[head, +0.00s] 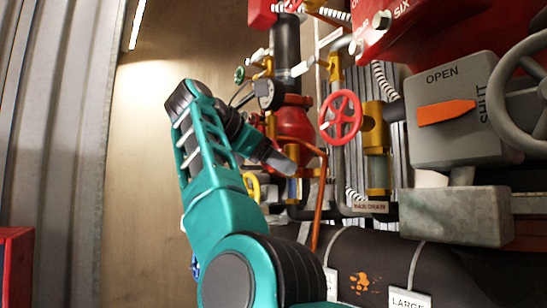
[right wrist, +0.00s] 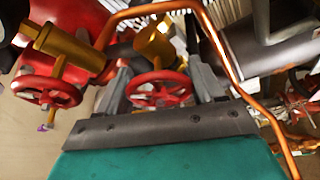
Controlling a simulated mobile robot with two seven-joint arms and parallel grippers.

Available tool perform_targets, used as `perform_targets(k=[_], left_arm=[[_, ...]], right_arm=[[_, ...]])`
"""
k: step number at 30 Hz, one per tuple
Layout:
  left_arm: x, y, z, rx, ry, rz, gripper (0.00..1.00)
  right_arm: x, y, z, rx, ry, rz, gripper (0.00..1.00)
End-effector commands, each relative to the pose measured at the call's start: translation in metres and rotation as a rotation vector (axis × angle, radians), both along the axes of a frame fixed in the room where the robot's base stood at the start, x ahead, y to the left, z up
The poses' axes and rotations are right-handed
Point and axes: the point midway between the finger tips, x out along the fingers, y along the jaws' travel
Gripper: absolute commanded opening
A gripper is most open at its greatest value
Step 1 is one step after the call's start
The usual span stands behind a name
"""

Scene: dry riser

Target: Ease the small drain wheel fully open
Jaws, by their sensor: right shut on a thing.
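My right gripper (head: 279,159) reaches in from the lower middle of the head view, its fingers pointing right towards the pipework. In the right wrist view its two fingers lie on either side of a small red handwheel (right wrist: 160,98) on a brass valve body (right wrist: 155,45), and it is shut on this wheel. The gripper and pipes hide this wheel in the head view. How far the wheel is turned cannot be told. My left gripper is not in view.
An orange pipe (head: 319,200) runs close beside my right gripper. A larger red wheel (head: 341,117) stands to the right, above a "MAIN DRAIN" label (head: 370,207). A grey box (head: 450,115) has an orange lever. Another red wheel (right wrist: 47,91) is left in the wrist view.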

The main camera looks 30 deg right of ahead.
Motion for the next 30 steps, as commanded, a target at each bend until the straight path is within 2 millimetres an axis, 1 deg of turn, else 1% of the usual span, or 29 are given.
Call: perform_targets(k=[3,7,19,20,21,22,30], left_arm=[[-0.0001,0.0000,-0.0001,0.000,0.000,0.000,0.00],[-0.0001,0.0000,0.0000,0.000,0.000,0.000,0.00],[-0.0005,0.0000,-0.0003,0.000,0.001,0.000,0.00],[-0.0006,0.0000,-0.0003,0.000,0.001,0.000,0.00],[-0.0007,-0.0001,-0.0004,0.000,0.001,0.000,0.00],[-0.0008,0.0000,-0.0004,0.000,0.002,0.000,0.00],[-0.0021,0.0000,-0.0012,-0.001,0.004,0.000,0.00]], right_arm=[[-0.0005,-0.0004,0.0005,-0.007,0.080,0.001,0.37],[-0.0008,-0.0004,0.0003,-0.011,0.129,0.000,0.37],[-0.0008,0.0004,-0.0008,-0.012,0.150,0.002,0.37],[-0.0007,0.0005,-0.0009,-0.012,0.150,0.002,0.69],[-0.0007,0.0005,-0.0009,-0.013,0.150,0.002,0.73],[-0.0007,0.0005,-0.0009,-0.013,0.150,0.002,0.75],[-0.0009,0.0001,-0.0004,-0.012,0.149,0.001,0.75]])
